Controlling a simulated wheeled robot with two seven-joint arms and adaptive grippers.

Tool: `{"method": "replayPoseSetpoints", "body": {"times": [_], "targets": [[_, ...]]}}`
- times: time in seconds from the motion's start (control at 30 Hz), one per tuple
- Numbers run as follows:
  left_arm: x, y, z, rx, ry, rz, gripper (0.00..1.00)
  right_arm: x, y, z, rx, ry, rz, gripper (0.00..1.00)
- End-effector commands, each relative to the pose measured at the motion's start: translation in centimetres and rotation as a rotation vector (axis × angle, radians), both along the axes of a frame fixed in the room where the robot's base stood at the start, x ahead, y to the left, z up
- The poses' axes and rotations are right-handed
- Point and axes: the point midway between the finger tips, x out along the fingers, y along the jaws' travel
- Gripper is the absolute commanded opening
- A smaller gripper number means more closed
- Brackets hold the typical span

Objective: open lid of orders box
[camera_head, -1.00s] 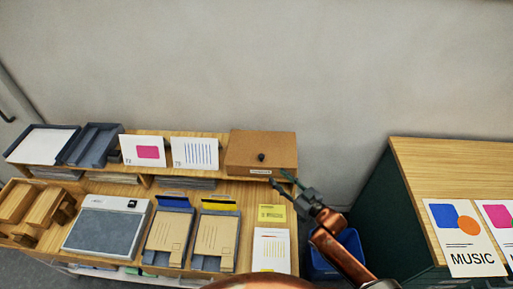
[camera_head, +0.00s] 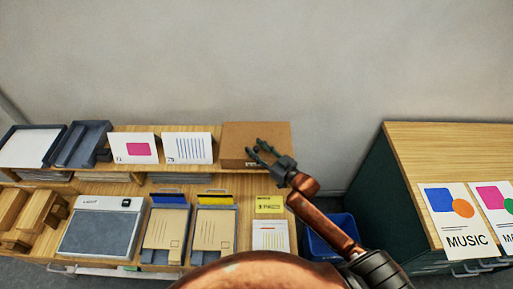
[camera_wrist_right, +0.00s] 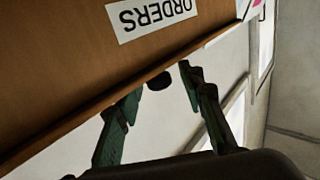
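The orders box (camera_head: 262,131) is a brown wooden box at the right end of the desk's raised shelf, and its lid looks shut. In the right wrist view its brown face carries a white ORDERS label (camera_wrist_right: 152,17), seen upside down. A dark round knob (camera_wrist_right: 159,82) shows at the edge of the brown face. My right gripper (camera_head: 252,151) is in front of the box with its fingers apart. In the wrist view the knob lies between its fingertips (camera_wrist_right: 164,77), with no clear grip on it. My left gripper is not in view.
Two white cards (camera_head: 187,148) stand left of the box, beside dark trays (camera_head: 83,144). Envelopes in holders (camera_head: 215,229) and a yellow card (camera_head: 269,204) lie in front. A blue bin (camera_head: 329,239) stands between the desk and a green cabinet with a wooden top (camera_head: 446,153).

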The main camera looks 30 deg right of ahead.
Motion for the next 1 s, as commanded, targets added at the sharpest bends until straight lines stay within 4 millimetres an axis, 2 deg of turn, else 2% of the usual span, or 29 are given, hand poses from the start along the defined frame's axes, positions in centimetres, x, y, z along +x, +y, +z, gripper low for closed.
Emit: {"method": "replayPoseSetpoints", "body": {"times": [0.1,0.2,0.27,0.6,0.77,1.0], "targets": [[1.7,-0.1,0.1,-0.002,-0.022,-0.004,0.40,0.1,0.1,0.0,0.000,0.000,0.000,0.36],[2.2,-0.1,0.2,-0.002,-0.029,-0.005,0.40,0.1,0.1,0.0,0.000,0.000,0.000,0.36],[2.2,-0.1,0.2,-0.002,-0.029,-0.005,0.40,0.1,0.0,0.0,0.000,0.000,0.000,0.34],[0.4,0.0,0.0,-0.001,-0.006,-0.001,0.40,0.1,0.0,0.0,-0.001,0.000,0.000,0.11],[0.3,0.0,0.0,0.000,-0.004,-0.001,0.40,0.1,0.0,0.0,-0.001,0.000,0.000,0.00],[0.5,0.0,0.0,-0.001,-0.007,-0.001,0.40,0.1,0.0,0.0,-0.001,0.000,0.000,0.00]]}}
